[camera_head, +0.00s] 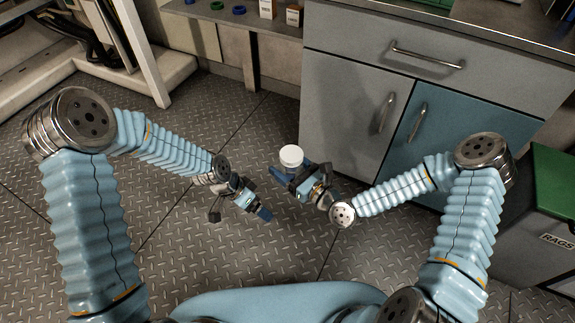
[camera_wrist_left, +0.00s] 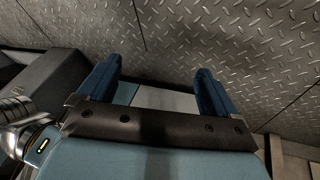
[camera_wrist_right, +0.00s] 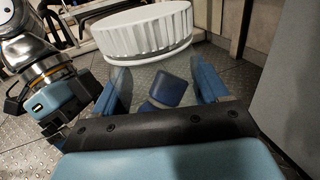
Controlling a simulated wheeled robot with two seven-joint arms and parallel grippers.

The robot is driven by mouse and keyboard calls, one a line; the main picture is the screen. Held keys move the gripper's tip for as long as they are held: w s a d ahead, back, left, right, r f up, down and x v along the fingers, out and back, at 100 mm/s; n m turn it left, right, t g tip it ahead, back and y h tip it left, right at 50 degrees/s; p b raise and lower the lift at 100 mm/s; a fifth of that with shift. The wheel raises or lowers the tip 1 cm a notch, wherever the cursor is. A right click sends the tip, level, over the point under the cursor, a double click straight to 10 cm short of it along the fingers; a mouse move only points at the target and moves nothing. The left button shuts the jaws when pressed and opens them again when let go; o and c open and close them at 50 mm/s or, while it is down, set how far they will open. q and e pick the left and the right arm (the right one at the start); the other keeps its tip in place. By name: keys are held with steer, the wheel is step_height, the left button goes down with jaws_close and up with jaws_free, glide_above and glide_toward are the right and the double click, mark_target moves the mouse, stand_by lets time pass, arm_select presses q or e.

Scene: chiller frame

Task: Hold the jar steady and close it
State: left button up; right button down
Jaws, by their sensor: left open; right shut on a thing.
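A white ribbed lid (camera_head: 291,156) sits level at the fingertips of my right gripper (camera_head: 284,174) in the head view. It shows large in the right wrist view (camera_wrist_right: 145,32), above and beyond the finger ends. A narrow greyish band shows under its rim. My right gripper is shut on the jar; the jar's body looks clear and is hard to make out between the fingers (camera_wrist_right: 160,82). I cannot tell how tightly the lid sits. My left gripper (camera_head: 264,214) is open and empty, apart from the jar, lower and to its left.
A cabinet with a grey door (camera_head: 345,115), a blue door (camera_head: 455,125) and a drawer stands behind my right gripper. A bench (camera_head: 225,25) with small blue and green rings and boxes is at the back. A rags bin (camera_head: 545,225) stands at right. The floor between is clear.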

arm_select(q)
steer(key=s+a+f+n, duration=0.3)
steer(key=s+n, duration=0.2)
steer(key=s, duration=0.2)
steer(key=s+a+f+n+y, duration=0.1)
steer(key=s+a+f+n, duration=0.2)
steer(key=s+n, duration=0.3)
steer(key=shift+s+a+f+n+t, duration=0.2)
steer(key=shift+s+f+n+t, duration=0.15)
steer(key=shift+f, duration=0.35)
